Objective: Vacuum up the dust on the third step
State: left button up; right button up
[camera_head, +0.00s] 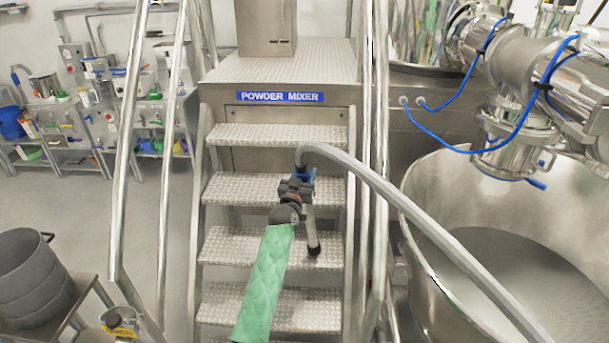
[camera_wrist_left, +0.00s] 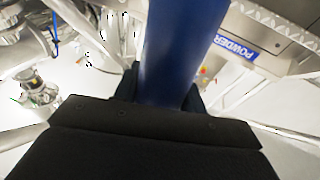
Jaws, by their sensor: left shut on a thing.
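Metal tread-plate steps rise to a platform; one tread (camera_head: 225,247) is level with the nozzle in the head view. I cannot make out dust on the treads. My left gripper (camera_head: 297,188), on a green-sleeved arm, is shut on the blue vacuum wand (camera_head: 309,176). The wand's dark nozzle end (camera_head: 314,248) hangs down in front of that tread; I cannot tell whether it touches. A grey hose (camera_head: 400,204) runs from the wand's top to the lower right. In the left wrist view the blue wand (camera_wrist_left: 178,50) stands between the dark fingers. My right gripper is not in view.
Metal handrails (camera_head: 376,150) flank the stairs. A large steel bowl (camera_head: 425,280) stands at right under piping with blue tubes. Shelves (camera_head: 100,125) line the back left; the floor between is clear.

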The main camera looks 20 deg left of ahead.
pick_arm(q)
jog(key=shift+r, duration=0.1)
notch_tip(320, 180, up, 3)
jog(key=shift+f+p, duration=0.15)
jog(key=shift+p, duration=0.9)
jog(key=shift+r+p, duration=1.9)
jog(key=shift+r, duration=0.8)
jog(key=shift+f, duration=0.1)
